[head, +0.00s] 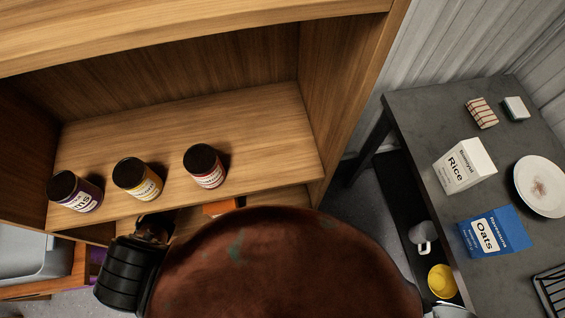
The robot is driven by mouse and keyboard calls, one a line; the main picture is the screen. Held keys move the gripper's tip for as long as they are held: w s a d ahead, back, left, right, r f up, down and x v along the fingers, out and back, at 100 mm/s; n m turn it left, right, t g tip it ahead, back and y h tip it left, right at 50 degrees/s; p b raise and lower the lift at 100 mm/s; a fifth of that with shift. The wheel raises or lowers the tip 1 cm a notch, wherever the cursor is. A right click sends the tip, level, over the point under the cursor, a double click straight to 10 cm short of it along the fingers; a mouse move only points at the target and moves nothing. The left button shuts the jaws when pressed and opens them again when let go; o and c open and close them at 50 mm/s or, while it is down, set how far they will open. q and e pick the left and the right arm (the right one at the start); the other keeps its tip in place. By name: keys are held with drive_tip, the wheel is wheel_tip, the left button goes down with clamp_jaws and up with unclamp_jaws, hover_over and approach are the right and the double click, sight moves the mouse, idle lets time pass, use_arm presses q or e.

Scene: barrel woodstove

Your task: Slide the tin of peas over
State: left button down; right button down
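No tin that I can read as peas shows in the head view. Three jars with black lids stand in a row on the wooden shelf (240,120): a purple-labelled jar (82,197), a yellow-labelled jar (145,185) and a red-labelled jar (208,172). Part of my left gripper (154,230) shows at the shelf's front edge, below the yellow-labelled jar and apart from it. Its fingers are mostly hidden, so its opening is unclear.
A large rusty brown rounded surface (285,265) blocks the lower middle. An orange item (222,207) shows below the shelf. On the dark table (420,105) at right are a rice box (463,167), oats packet (494,232) and plate (541,187). A mug (422,236) and yellow bowl (441,281) sit lower.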

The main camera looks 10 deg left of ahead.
use_arm(q)
drive_tip(key=c, duration=0.9)
unclamp_jaws()
use_arm(e)
drive_tip(key=shift+s, duration=0.15)
